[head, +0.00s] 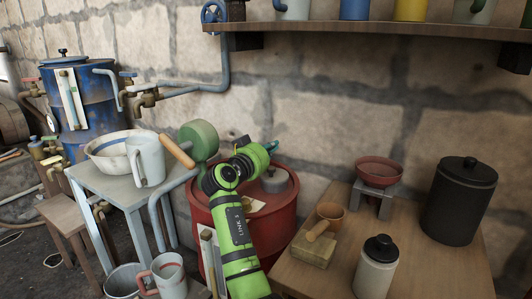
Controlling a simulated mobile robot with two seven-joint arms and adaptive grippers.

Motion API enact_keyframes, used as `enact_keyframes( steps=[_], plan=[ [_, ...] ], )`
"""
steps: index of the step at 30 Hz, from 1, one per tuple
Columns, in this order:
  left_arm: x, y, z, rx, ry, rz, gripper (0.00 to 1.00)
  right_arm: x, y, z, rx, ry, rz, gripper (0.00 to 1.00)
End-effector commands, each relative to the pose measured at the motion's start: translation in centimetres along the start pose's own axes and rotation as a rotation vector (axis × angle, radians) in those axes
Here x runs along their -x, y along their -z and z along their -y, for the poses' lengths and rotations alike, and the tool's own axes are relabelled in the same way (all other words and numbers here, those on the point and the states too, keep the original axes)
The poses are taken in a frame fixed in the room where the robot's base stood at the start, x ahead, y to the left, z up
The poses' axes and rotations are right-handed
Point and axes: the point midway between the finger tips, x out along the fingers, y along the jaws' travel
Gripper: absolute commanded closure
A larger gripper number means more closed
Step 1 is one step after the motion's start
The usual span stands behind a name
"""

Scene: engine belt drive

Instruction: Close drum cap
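A red drum (283,222) stands at the middle, partly hidden behind my green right arm. I cannot tell whether this cap is fully seated or loose. My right gripper (271,147) is at the end of the arm, above and behind the cap in the picture. It is small and partly hidden by the wrist, so its fingers are unclear. Nothing shows held in it. My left gripper is not in view.
A wooden table (440,270) at right holds a black canister (458,200), a white jar (376,268) and a red bowl (379,171). A green cylinder (199,138) is left of my arm. A grey table (115,187) carries a basin and pitcher. A shelf (380,31) hangs above.

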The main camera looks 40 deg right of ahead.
Motion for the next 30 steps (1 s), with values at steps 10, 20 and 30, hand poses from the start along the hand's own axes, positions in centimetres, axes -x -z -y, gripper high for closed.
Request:
enact_keyframes(
  steps=[10, 20, 30],
  plan=[
    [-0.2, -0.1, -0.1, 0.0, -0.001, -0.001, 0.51, 5.7, -1.1, -0.2, 0.002, 0.004, 0.002, 1.0],
    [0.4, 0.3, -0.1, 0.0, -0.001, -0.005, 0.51, 9.0, -1.9, -0.3, 0.0, 0.001, 0.001, 1.0],
    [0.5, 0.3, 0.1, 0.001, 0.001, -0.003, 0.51, 9.1, -1.9, -0.3, 0.0, 0.002, 0.001, 1.0]
  ],
)
